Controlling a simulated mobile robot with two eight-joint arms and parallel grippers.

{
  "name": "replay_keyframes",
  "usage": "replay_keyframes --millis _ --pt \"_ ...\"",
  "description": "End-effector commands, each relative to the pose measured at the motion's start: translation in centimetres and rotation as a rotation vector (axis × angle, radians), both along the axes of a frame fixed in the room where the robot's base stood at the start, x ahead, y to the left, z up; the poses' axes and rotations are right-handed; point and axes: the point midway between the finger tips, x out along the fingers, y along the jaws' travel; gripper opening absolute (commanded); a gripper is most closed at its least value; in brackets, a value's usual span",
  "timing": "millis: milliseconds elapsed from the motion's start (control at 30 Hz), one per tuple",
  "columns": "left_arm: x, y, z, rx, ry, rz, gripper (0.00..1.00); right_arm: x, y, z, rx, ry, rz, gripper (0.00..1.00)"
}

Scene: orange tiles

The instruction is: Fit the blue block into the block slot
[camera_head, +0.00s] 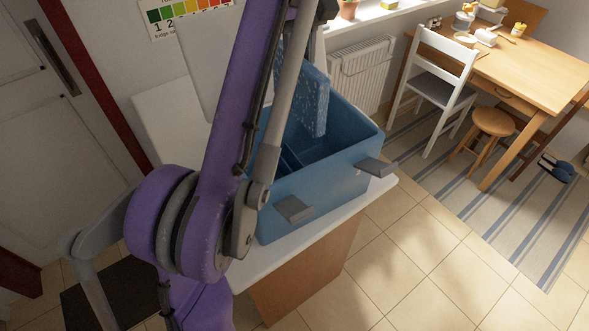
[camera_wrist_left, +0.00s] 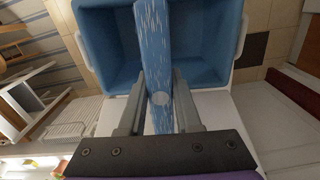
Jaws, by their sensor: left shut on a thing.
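The blue block (camera_head: 312,98) is a flat, speckled slab. It stands on edge in the head view, its lower part at or above the opening of a blue open box (camera_head: 325,195). A divider (camera_head: 291,160) inside the box bounds a narrow space, partly hidden by my arm; I cannot tell if it is the block slot. In the left wrist view my left gripper (camera_wrist_left: 157,92) is shut on the block (camera_wrist_left: 153,50), one finger on each side, with the box (camera_wrist_left: 215,50) beyond it. Whether block and box touch is unclear. My right gripper is not in view.
A white chair (camera_head: 440,75), a round stool (camera_head: 494,122) and a wooden table (camera_head: 525,75) stand at the right. Tiled floor (camera_head: 430,270) is clear at the front right.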

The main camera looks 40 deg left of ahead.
Motion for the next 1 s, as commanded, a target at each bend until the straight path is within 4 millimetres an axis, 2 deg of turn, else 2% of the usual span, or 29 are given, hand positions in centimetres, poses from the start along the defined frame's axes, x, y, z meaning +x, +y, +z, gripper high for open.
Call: replay_keyframes --millis 33,167,600,800,1000 --pt "-0.2 0.0 -2.1 0.001 0.004 0.000 0.00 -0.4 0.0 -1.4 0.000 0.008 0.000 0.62" --pt "-0.2 0.0 -5.4 0.000 0.002 0.000 0.00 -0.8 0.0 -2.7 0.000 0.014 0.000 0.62" --pt "-0.1 -0.1 -16.7 0.000 0.000 0.000 0.00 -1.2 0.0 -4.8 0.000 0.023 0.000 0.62" --pt "-0.1 0.0 -20.0 0.000 0.000 0.000 0.00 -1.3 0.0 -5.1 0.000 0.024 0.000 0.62" --pt "-0.1 0.0 -21.7 0.000 0.000 0.000 0.00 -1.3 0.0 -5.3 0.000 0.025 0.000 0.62"
